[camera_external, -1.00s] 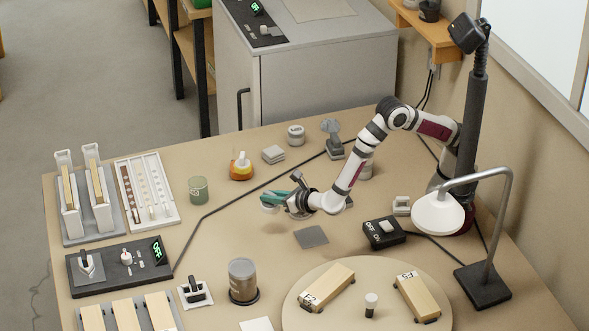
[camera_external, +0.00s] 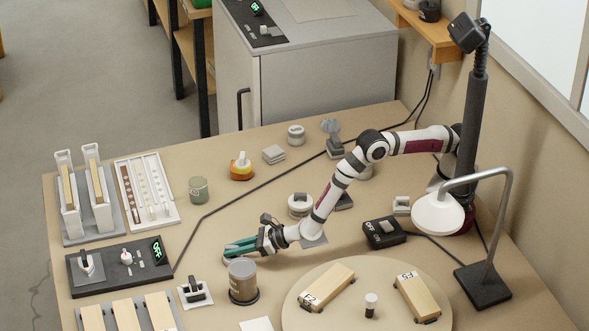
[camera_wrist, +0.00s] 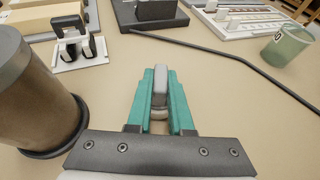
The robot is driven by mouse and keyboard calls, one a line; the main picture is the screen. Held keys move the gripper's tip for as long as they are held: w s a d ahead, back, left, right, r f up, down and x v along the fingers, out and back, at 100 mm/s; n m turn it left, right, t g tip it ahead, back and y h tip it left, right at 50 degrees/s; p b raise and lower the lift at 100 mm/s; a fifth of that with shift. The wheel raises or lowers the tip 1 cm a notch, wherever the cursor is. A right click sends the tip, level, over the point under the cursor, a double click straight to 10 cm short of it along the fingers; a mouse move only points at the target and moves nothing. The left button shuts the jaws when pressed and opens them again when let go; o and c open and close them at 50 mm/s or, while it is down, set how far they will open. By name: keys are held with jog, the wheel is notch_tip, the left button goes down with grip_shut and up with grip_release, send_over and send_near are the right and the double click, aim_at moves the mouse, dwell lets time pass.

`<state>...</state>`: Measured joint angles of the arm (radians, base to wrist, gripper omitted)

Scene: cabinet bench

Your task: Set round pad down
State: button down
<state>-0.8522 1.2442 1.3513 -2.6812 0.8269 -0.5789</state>
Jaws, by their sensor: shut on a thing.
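My gripper (camera_external: 240,246) has teal fingers and is shut on the round pad, low over the bench behind the brown canister (camera_external: 243,283). In the wrist view my gripper (camera_wrist: 160,90) has the pad's grey grip (camera_wrist: 160,85) between its fingers. A little of a pale rounded part shows below the grip; most of the pad is hidden by the fingers. I cannot tell whether the pad touches the bench.
The canister (camera_wrist: 35,105) stands close on the left in the wrist view. A white switch block (camera_external: 195,293) and a black control panel (camera_external: 118,265) lie left of it. A green cup (camera_external: 198,190) and a cable (camera_external: 205,215) are farther back. A round white item (camera_external: 299,206) stands behind my wrist.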

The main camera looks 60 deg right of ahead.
jog(key=shift+f, duration=0.1)
jog(key=c, duration=0.8)
grip_release()
